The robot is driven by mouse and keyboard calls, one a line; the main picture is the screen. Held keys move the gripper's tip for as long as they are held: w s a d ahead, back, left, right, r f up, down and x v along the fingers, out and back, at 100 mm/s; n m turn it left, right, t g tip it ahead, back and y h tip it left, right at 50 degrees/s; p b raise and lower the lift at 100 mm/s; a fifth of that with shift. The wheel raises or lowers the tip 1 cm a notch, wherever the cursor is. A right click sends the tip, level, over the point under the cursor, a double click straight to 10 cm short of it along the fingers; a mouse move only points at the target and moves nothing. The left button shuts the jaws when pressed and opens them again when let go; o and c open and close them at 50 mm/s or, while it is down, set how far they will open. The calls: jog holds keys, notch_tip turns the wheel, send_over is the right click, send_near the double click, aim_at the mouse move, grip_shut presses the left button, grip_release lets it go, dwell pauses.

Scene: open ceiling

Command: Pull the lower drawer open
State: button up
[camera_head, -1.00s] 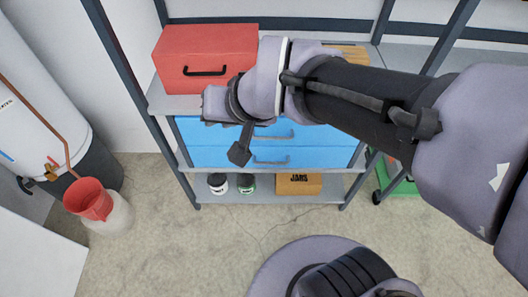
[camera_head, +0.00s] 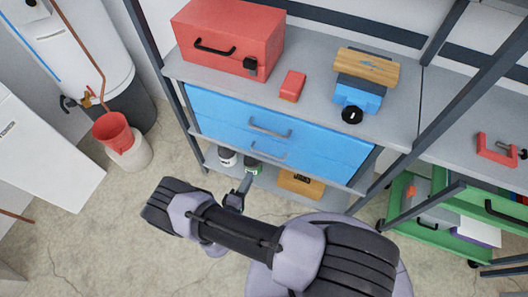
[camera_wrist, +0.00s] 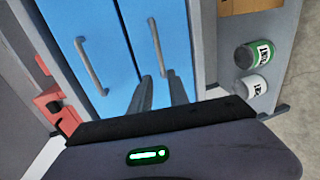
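The blue cabinet has two drawers, both looking closed. The upper drawer (camera_head: 225,112) has a grey bar handle (camera_head: 269,131), also seen at left in the wrist view (camera_wrist: 90,66). The lower drawer (camera_head: 325,168) sits below it, with its own bar handle (camera_head: 268,151). In the wrist view the lower drawer's handle (camera_wrist: 156,42) is just beyond my gripper (camera_wrist: 162,78). The two fingers are apart, with the handle's near end lined up in the gap. In the head view my gripper (camera_head: 246,182) is low in front of the cabinet. I see no grip on the handle.
A red toolbox (camera_head: 228,38), a small red box (camera_head: 292,86) and a blue tool (camera_head: 360,92) are on the shelf top. Jars (camera_head: 227,157) and a cardboard box (camera_head: 300,183) stand below the drawers. A shelf post (camera_head: 168,80) rises at left. Floor in front is mostly clear.

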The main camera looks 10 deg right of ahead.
aim_at(263, 153)
jog(key=b+x, duration=0.3)
jog(key=x, duration=1.2)
jog(key=shift+b, duration=0.3)
grip_shut()
dwell(0.4)
